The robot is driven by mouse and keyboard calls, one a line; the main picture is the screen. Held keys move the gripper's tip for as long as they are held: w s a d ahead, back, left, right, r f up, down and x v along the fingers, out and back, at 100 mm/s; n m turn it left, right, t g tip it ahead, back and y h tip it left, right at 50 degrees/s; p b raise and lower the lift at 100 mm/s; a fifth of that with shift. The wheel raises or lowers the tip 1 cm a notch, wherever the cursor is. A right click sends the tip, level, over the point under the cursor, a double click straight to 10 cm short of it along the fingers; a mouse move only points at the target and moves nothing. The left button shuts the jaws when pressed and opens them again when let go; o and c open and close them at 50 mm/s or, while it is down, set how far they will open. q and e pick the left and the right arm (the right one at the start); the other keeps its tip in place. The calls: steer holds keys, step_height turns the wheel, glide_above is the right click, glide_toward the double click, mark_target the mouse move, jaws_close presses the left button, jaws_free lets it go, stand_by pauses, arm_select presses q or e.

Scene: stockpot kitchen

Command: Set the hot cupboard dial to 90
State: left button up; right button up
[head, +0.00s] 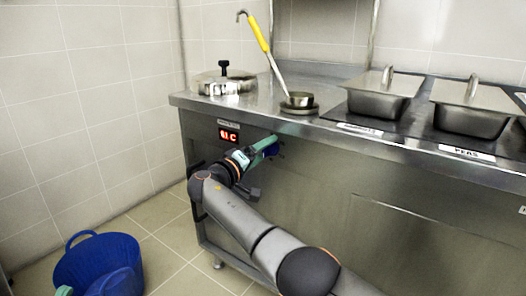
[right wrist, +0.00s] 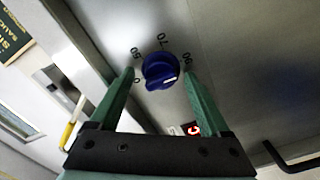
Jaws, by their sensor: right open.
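The hot cupboard dial is a round blue knob (right wrist: 160,70) on the steel front, with black numbers around it, among them 50, 70 and 90. Its white mark points to the right, near and a little below the 90. My right gripper (right wrist: 157,77) is open, with one green finger on each side of the knob; I cannot tell whether they touch it. In the head view the right gripper (head: 264,149) reaches the cupboard front and mostly hides the dial. A small green tip at the bottom left looks like part of my left gripper (head: 64,291); its jaws do not show.
A red lit display (head: 229,136) sits left of the dial. A handle (head: 253,193) sticks out below. The counter above holds a lidded pot (head: 223,80), a yellow-handled ladle (head: 259,35) and lidded pans (head: 383,95). A blue tub (head: 85,262) stands on the floor.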

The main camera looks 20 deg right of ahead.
steer(key=shift+a, duration=0.1)
steer(key=shift+s+a+p, duration=0.2)
steer(key=shift+p, duration=0.1)
steer(key=p+v, duration=0.4)
steer(key=v, duration=0.7)
steer(key=shift+s+a, duration=0.3)
